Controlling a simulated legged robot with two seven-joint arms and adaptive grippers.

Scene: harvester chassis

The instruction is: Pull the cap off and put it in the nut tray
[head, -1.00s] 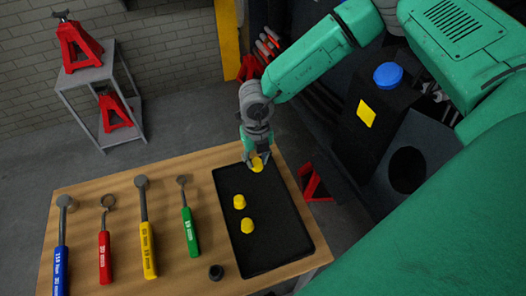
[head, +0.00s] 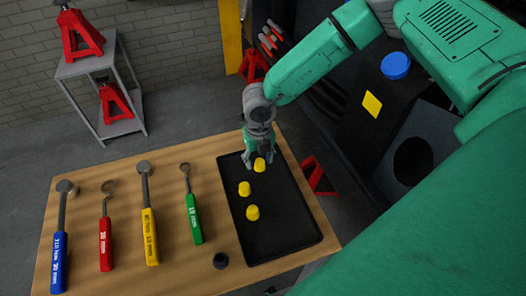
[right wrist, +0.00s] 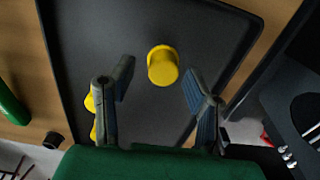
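The black nut tray (head: 290,225) lies on the wooden table. A yellow cap (head: 260,165) stands in its far end; the right wrist view shows this cap (right wrist: 163,66) upright on the tray floor. Two more yellow caps (head: 244,188) (head: 252,212) stand nearer in the tray. My right gripper (head: 258,164) is low over the tray's far end. In the right wrist view the right gripper (right wrist: 157,82) is open, with clear gaps between its fingers and the cap ahead of them. My left gripper is not in view.
Several coloured-handled wrenches, such as the green one (head: 194,218), lie left of the tray. A small black round part (head: 220,260) sits by the tray's near left corner. A dark machine part with a blue lid (head: 395,66) stands at right. A grey stand (head: 108,95) holds red jacks.

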